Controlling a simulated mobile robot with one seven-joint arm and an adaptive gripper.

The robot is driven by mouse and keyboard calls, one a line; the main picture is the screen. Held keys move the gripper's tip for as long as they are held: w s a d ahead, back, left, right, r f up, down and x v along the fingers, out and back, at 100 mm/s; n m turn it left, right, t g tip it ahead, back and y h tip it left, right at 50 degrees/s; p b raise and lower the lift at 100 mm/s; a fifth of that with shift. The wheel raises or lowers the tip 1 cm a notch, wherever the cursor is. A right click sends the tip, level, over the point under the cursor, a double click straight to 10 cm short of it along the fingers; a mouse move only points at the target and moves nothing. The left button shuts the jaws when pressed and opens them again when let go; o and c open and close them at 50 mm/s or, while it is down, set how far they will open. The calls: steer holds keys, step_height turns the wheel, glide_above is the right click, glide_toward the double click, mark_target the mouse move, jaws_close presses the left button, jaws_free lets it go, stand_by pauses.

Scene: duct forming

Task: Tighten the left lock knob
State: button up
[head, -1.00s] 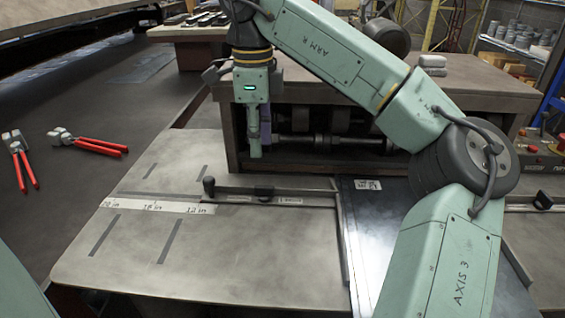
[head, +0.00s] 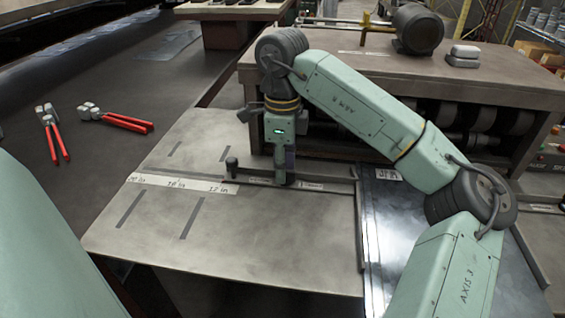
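A dark rail (head: 330,187) with white labels runs across the flat grey table (head: 150,235). A black upright knob (head: 232,165) stands at the rail's left end. My gripper (head: 281,182) points straight down at the rail, right of that upright knob. Its tip is at the place where a low dark knob on the rail shows in the earlier view; that low knob is now hidden behind the tip. I cannot tell whether the fingers touch or hold it. The finger opening is too small to make out. Which of these knobs is the left lock knob is not marked.
A shiny metal sheet (head: 385,235) with a white tag lies right of the table. A heavy bench with rollers (head: 480,120) stands close behind the rail. Two red-handled tools (head: 125,122) lie at the far left. The table's front left is clear.

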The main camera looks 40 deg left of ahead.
jaws_close()
stand_by(0.3)
steer(key=shift+m, duration=0.3)
steer(key=m+b, duration=0.2)
steer(key=m, duration=0.1)
steer(key=shift+w+f, duration=0.1)
steer(key=shift+w, duration=0.05)
steer(key=m+b, duration=0.1)
steer(key=m, duration=0.2)
steer(key=shift+w+m, duration=0.1)
steer(key=shift+m, duration=0.3)
steer(key=m+b, duration=0.2)
steer(key=m, duration=0.3)
steer(key=shift+w+m, duration=0.15)
steer(key=shift+m, duration=0.15)
steer(key=shift+d+m+b, duration=0.1)
steer(key=shift+m+b, duration=0.5)
steer(key=shift+m, duration=1.9)
